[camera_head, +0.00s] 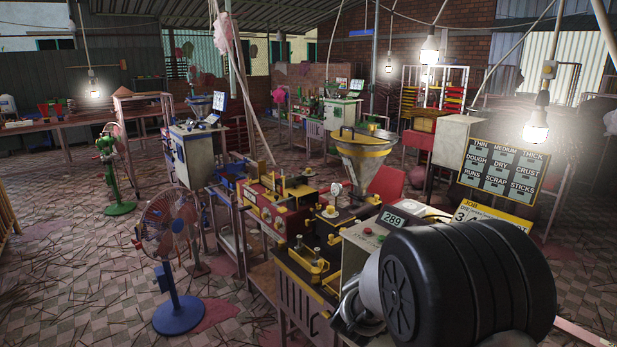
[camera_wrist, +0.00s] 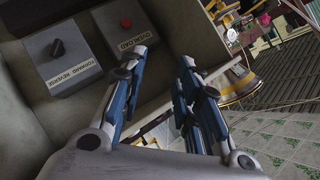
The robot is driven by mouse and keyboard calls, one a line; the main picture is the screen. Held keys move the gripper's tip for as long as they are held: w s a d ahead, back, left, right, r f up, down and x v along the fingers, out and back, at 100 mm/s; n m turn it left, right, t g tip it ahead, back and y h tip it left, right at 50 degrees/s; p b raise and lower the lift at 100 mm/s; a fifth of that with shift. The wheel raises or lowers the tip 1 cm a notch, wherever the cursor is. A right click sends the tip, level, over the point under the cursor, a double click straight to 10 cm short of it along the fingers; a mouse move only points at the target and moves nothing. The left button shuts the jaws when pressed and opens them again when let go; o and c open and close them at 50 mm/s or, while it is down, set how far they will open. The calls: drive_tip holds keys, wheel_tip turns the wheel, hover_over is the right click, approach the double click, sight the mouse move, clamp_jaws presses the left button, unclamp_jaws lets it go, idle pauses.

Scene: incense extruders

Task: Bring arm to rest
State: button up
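My gripper (camera_wrist: 165,58) shows in the wrist view with its two blue-and-grey fingers apart. It is open, and nothing is between the fingers. The fingertips are near a grey control box with a red button (camera_wrist: 126,22), but I cannot tell whether they touch it. A second grey box with a black knob (camera_wrist: 57,47), labelled forward and reverse, is to its left. I cannot make out my gripper in the head view.
A yellow-rimmed hopper (camera_head: 363,152) stands over the yellow-and-black machine (camera_head: 307,268). A blue-based fan (camera_head: 178,312) is to its left. A large black ribbed body (camera_head: 470,285) hides the lower right.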

drive_tip(key=s+a+r+n+g+y, duration=0.1)
drive_tip(key=s+a+r+n+y, duration=0.25)
drive_tip(key=s+r, duration=0.4)
drive_tip(key=s+a+r+n+g+y, duration=0.2)
drive_tip(key=s+r+n, duration=0.2)
drive_tip(key=s, duration=0.6)
drive_tip(key=s+d+f+n+g, duration=0.1)
drive_tip(key=s+d+n+g, duration=0.1)
drive_tip(key=s, duration=1)
drive_tip(key=s+d+f+n+g+h, duration=0.1)
drive_tip(key=s+d+n+g, duration=0.1)
drive_tip(key=s, duration=1)
drive_tip(key=shift+s+d+n+g, duration=0.15)
drive_tip(key=shift+n+g, duration=0.15)
drive_tip(key=shift+n, duration=0.55)
drive_tip(key=shift+h, duration=0.25)
drive_tip(key=shift+c, duration=0.5)
